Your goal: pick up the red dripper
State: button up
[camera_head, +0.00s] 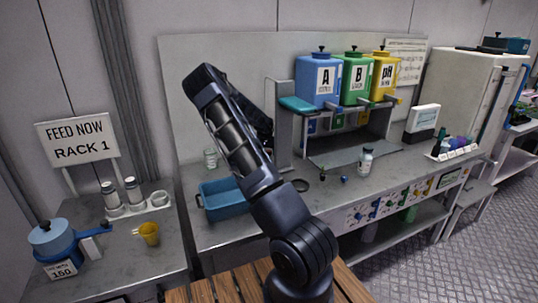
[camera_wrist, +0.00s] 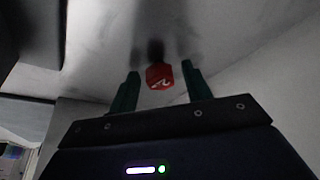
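The red dripper (camera_wrist: 159,76) shows in the wrist view as a small red piece with a white mark and a dark part beyond it. It is at a grey surface. My gripper (camera_wrist: 160,70) has its two green fingers apart, one on each side of the red piece. A narrow gap shows between the piece and each finger, so the gripper is open and not closed on it. In the head view my own arm hides the gripper, and I cannot see the red dripper there.
A blue bin (camera_head: 225,203) stands on the bench beside my arm. A dark ring (camera_head: 301,186) and a white bottle (camera_head: 366,162) are to the right. Blue, green and yellow tanks (camera_head: 354,78) stand on the rack behind. A yellow cup (camera_head: 149,235) is on the left table.

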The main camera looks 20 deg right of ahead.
jog(key=c, duration=0.8)
jog(key=shift+r, duration=0.1)
